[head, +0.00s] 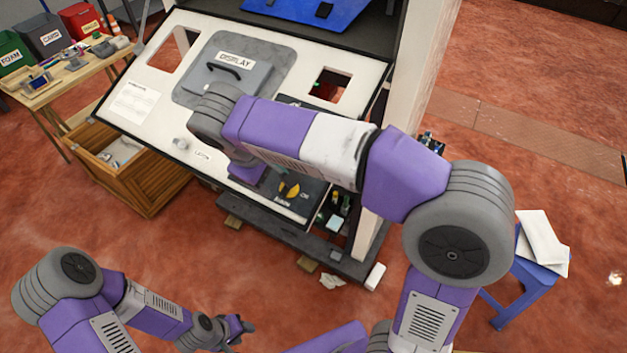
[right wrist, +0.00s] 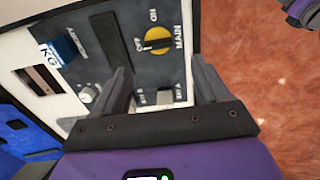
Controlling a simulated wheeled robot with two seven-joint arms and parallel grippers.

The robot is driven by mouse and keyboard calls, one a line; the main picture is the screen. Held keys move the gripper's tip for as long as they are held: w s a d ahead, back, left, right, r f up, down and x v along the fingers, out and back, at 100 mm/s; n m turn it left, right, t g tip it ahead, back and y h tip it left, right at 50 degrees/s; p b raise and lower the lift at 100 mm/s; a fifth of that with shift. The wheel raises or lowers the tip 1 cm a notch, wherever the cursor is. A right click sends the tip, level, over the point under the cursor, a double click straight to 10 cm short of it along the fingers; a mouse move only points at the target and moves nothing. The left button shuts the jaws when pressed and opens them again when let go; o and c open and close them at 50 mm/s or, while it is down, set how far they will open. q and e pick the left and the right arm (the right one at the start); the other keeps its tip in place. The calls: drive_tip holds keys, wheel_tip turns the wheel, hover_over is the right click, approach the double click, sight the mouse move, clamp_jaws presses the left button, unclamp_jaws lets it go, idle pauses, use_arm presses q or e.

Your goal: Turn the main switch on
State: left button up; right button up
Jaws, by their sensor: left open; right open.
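The main switch is a round yellow knob (right wrist: 158,40) with a dark bar across it, on a dark grey panel (right wrist: 112,40). MAIN, ON and OFF are printed around it. The bar seems to lie toward OFF, but it is too small to be sure. The yellow knob also shows in the head view (head: 289,190), low on the sloped console. My right gripper (right wrist: 160,80) is open and empty, facing the panel, its fingertips short of the knob and apart from it. In the head view my right arm hides most of that gripper. My left gripper (head: 240,328) is open and empty, away from the console.
Beside the knob are a grey square button (right wrist: 165,97), a dark slot and a small round knob (right wrist: 88,94). A wooden crate (head: 135,165) stands left, a blue stool (head: 525,280) right.

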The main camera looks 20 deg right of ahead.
sight(285, 187)
drive_tip(key=b+x, duration=0.1)
drive_tip(key=x, duration=0.6)
drive_tip(key=shift+d+f, duration=0.25)
drive_tip(key=shift+d, duration=0.05)
drive_tip(key=shift+c, duration=0.4)
drive_tip(key=c, duration=1)
